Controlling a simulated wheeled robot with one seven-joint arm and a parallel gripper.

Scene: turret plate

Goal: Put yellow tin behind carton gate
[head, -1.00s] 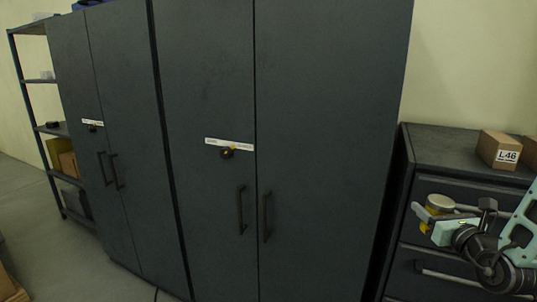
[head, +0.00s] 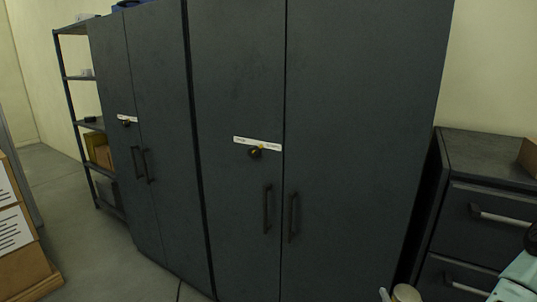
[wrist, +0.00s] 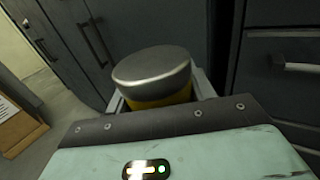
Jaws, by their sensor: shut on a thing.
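The yellow tin (wrist: 158,97) has a grey metal lid and is held upright or nearly so between the fingers of my gripper (wrist: 160,92) in the wrist view. My gripper is shut on it. In the head view only the top of the tin (head: 406,293) shows at the bottom edge, with a pale fingertip beside it. Stacked cartons with white labels (head: 18,268) stand at the left edge of the head view; I cannot tell whether they belong to the carton gate. A carton (wrist: 25,127) also shows at the left of the wrist view.
Tall dark cabinets (head: 350,110) fill the middle of the head view. A dark drawer unit (head: 485,175) stands to the right, with part of a small box (head: 529,155) on top. A shelf rack (head: 92,125) stands at the back left. Grey floor (head: 95,250) is open between cartons and cabinets.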

